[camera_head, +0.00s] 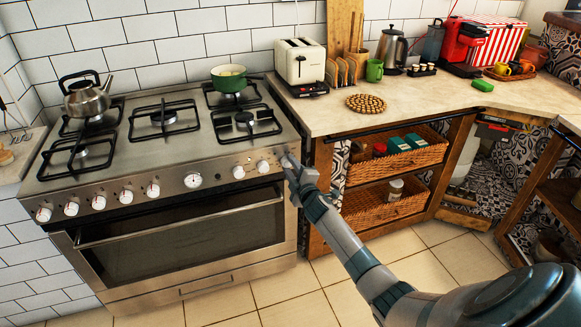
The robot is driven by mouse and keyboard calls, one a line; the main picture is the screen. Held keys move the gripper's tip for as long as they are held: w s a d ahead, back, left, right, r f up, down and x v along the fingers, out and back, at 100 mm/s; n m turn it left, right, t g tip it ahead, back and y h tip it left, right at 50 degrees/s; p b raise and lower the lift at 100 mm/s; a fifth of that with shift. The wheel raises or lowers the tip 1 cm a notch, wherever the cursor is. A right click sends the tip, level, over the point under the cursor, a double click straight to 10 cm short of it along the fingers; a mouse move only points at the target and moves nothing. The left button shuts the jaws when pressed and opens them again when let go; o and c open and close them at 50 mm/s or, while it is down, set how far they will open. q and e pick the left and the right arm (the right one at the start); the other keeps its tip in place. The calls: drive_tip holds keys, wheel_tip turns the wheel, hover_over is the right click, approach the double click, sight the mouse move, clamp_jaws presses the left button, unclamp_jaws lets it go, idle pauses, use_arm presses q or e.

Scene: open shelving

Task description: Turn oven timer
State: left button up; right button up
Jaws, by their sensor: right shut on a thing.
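The steel oven (190,245) with a gas hob on top stands at the left, its door closed. Its front panel carries a row of white knobs and a round white timer dial (193,180) with dark markings. My right gripper (288,165) is at the right end of that panel, shut on a knob there; the fingers hide most of the knob. The timer dial is to the left of my right gripper, apart from it. My left gripper is not in view.
A kettle (87,98) and a green pot (229,78) stand on the hob. The counter at right holds a toaster (301,64), a woven mat (366,104) and a green mug (374,70). Wicker drawers (400,160) are below. The tiled floor (360,255) is clear.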

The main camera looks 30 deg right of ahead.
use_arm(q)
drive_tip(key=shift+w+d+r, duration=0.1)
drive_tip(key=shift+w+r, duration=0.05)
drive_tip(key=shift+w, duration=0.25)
use_arm(e)
drive_tip(key=o, duration=1.1)
drive_tip(key=shift+c, duration=0.2)
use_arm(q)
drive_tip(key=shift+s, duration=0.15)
use_arm(e)
drive_tip(key=shift+s, duration=0.1)
drive_tip(key=shift+s, duration=0.4)
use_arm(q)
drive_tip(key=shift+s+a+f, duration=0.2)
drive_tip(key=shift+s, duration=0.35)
use_arm(e)
drive_tip(key=v, duration=1.6)
drive_tip(key=shift+s, duration=0.2)
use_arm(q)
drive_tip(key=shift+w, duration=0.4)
use_arm(e)
drive_tip(key=shift+a+f, duration=0.15)
